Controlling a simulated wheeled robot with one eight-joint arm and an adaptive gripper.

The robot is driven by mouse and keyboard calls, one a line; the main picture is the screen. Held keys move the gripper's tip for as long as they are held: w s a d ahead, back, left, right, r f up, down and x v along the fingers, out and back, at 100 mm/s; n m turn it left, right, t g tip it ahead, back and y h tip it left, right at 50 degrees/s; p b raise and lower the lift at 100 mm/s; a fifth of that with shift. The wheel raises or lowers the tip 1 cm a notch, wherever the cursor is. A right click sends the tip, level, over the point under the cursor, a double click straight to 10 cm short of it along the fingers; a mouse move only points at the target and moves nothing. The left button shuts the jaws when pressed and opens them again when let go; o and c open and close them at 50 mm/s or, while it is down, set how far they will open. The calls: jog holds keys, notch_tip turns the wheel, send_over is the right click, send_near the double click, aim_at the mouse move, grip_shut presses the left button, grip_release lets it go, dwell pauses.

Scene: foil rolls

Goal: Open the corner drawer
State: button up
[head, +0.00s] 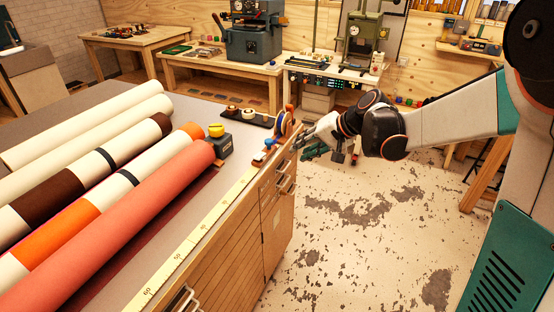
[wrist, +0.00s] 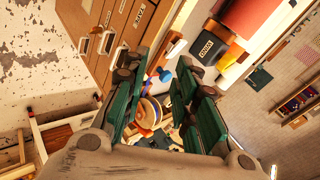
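The wooden bench cabinet has small stacked drawers (head: 284,168) with metal handles near its far corner. Their fronts look flush with the cabinet. My gripper (head: 304,138) is beside the bench's far corner, near the height of the bench top. In the wrist view its green fingers (wrist: 163,82) are spread apart with nothing held between them. The left finger overlaps the area by the handles; I see no contact. Which drawer is the corner one I cannot tell for sure.
A yellow ruler strip (head: 205,226) runs along the edge. The worn floor (head: 365,220) right of the cabinet is clear.

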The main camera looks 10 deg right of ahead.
jog(key=w+d+f+m+t+y+b, duration=0.1)
jog(key=w+d+f+y, duration=0.15)
jog(key=w+f, duration=0.3)
jog(key=w+d+f+y+b, duration=0.1)
jog(key=w+d+f, duration=0.25)
jog(key=f, duration=0.35)
jog(key=d+f+m+t+y+b, duration=0.1)
jog(key=d+f+t+y, duration=0.3)
jog(key=f, duration=1)
jog(key=w+a+f+g+h+b, duration=0.1)
jog(key=w+a+f+g+b, duration=0.1)
jog(key=w+a, duration=0.6)
jog(key=shift+w+a+f+b, duration=0.35)
jog(key=shift+a+f+b, duration=0.4)
jog(key=shift+b, duration=0.5)
jog(key=shift+r, duration=0.1)
grip_shut()
